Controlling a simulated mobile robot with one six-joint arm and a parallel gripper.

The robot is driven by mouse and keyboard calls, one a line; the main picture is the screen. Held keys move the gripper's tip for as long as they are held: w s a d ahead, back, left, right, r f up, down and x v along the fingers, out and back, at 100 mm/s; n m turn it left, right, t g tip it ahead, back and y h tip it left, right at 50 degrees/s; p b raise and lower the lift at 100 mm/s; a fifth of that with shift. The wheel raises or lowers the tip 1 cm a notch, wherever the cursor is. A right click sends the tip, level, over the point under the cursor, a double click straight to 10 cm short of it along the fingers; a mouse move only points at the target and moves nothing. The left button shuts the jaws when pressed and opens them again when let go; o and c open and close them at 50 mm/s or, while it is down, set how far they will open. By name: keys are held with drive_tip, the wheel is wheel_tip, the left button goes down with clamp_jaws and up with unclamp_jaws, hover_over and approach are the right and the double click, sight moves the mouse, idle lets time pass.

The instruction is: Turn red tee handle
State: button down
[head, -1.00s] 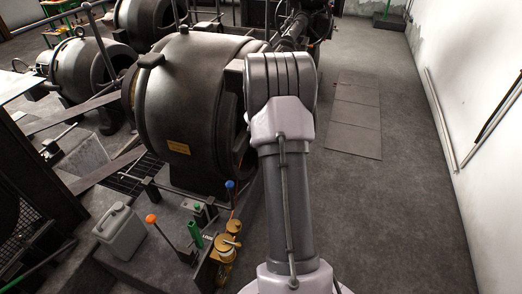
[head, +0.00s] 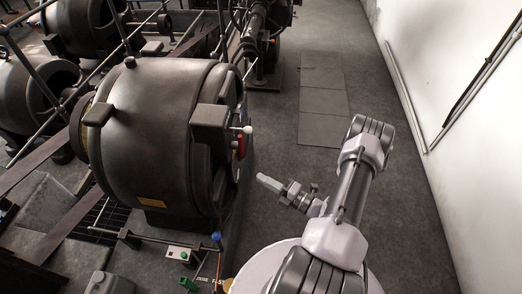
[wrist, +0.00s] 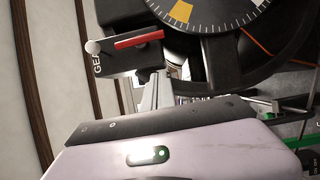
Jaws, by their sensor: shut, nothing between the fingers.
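The red tee handle (head: 241,145) sits on the right side of the large dark dynamo, just below a white ball knob (head: 247,130). In the wrist view the red handle (wrist: 139,40) is a flat bar on a dark box lettered "GEA", with the white ball (wrist: 92,47) at its left. My gripper (head: 264,182) is to the right of and below the handle in the head view, apart from it, pointing left toward the dynamo. It is shut and empty. In the wrist view its fingers (wrist: 150,92) show below the box.
The dynamo (head: 150,135) fills the left. A dial (wrist: 205,15) with a yellow sector shows above the handle. A blue-topped lever (head: 216,237) and a green-marked box (head: 180,252) stand below the dynamo. Bare floor (head: 320,110) lies to the right, up to the white wall.

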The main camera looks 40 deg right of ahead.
sight(239, 146)
drive_tip(key=w+b, duration=0.2)
drive_tip(key=w, duration=0.8)
drive_tip(key=shift+w+d+b, duration=0.2)
drive_tip(key=shift+w+b, duration=0.1)
drive_tip(key=shift+w, duration=0.1)
drive_tip(key=shift+r, duration=0.1)
